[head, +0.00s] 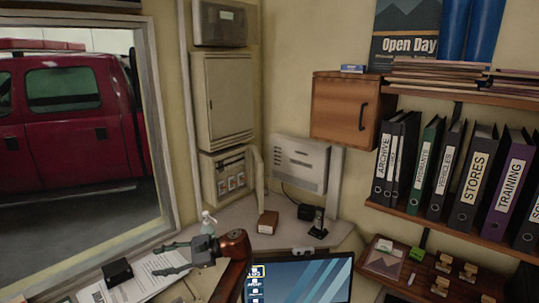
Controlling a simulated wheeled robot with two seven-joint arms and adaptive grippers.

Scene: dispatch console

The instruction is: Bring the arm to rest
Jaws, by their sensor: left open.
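My left gripper (157,259) is in the lower left part of the head view, with its two dark fingers pointing left and spread apart. Nothing is between the fingers. It is over the desk, in front of white printed sheets (127,289). The orange-brown wrist of my left arm (235,244) comes up beside the left edge of the monitor (297,281). My right gripper is not in view.
A clear pump bottle (208,224) stands just behind the gripper. A black box (117,271) is left of it. A brown box (268,222) and a handset (318,225) stand at the back. A breaker panel (231,178) is open. Binders (470,178) fill the right shelf.

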